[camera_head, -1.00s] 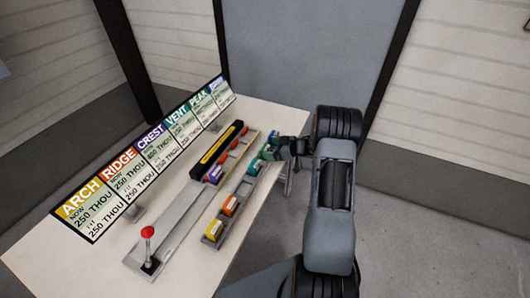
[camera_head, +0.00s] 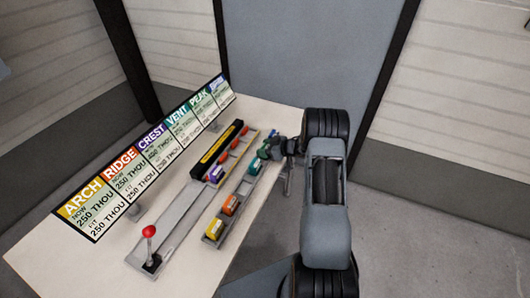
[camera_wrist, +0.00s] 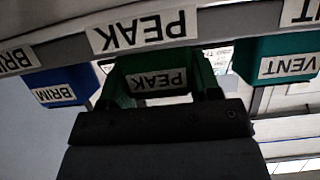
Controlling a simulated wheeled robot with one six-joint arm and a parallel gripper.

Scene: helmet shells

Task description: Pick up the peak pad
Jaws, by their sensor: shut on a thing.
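The peak pad (camera_wrist: 156,80) is a green block with a white PEAK label, upside down in the wrist view. My gripper (camera_wrist: 157,92) is shut on it, with a dark finger at each side. In the head view my gripper (camera_head: 277,149) is at the far part of the front rack, largely covering the peak pad. The rack's own PEAK label (camera_wrist: 143,30) is just beyond the pad. I cannot tell whether the pad is clear of the rack.
The blue BRIM pad (camera_wrist: 60,87) and teal VENT pad (camera_wrist: 278,68) sit close on either side. Orange (camera_head: 230,204) and yellow (camera_head: 215,229) pads are nearer in the rack. A sign board (camera_head: 150,152), black-and-yellow bar (camera_head: 217,149) and red-knobbed lever (camera_head: 149,232) stand behind.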

